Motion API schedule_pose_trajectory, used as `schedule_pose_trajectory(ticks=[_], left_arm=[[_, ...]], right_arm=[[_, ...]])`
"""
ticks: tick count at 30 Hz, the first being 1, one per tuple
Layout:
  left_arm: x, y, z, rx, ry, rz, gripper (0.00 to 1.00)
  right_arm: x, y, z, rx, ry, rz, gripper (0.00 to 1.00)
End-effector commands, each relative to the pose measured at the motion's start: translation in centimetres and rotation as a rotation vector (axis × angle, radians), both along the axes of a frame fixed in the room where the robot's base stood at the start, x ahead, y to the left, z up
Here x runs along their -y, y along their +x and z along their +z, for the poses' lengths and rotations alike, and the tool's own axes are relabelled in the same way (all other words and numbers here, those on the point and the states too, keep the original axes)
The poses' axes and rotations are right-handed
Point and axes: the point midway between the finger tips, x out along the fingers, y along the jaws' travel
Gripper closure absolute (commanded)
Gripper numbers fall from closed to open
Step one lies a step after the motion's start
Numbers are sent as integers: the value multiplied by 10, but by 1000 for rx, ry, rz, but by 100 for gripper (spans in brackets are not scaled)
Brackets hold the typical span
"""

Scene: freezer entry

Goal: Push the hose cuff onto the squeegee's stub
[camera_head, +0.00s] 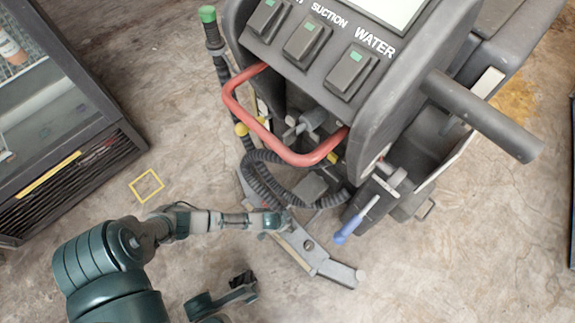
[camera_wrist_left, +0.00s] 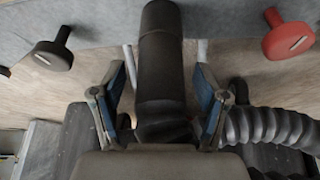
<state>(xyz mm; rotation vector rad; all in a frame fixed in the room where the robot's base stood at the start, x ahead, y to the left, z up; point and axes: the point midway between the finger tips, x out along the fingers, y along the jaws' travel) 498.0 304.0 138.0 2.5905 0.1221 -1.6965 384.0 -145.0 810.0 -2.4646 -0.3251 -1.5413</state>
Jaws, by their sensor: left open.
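The squeegee (camera_head: 328,268) is a grey bar on the floor behind the machine. A small round feature shows on it; I cannot tell whether this is the stub. The black ribbed hose (camera_head: 262,178) loops from the machine toward my left gripper (camera_head: 272,222), which is low over the squeegee. In the left wrist view the smooth dark cuff (camera_wrist_left: 161,70) stands between the two blue-padded fingers, which are open with gaps on both sides. The ribbed hose (camera_wrist_left: 272,126) runs off to the right there. The cuff's far end points away from the gripper.
The grey machine (camera_head: 398,75) with a red bar (camera_head: 262,128) stands above the squeegee. A blue-handled lever (camera_head: 352,226) hangs close to its right. Two knobs, one red (camera_wrist_left: 288,38) and one darker (camera_wrist_left: 52,54), flank the cuff.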

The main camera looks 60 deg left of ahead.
Motion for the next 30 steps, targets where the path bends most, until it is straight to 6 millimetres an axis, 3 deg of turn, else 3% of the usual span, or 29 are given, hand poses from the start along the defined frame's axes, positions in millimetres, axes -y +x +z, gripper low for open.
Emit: schedule_pose_trajectory(ticks=[8,22,30], left_arm=[[1,-8,16,0,-2,-1,26],[4,-42,95,0,-1,0,26],[5,-48,109,-2,0,0,26]], right_arm=[[0,0,0,0,0,0,30],[0,0,0,0,0,0,30],[0,0,0,0,0,0,30]])
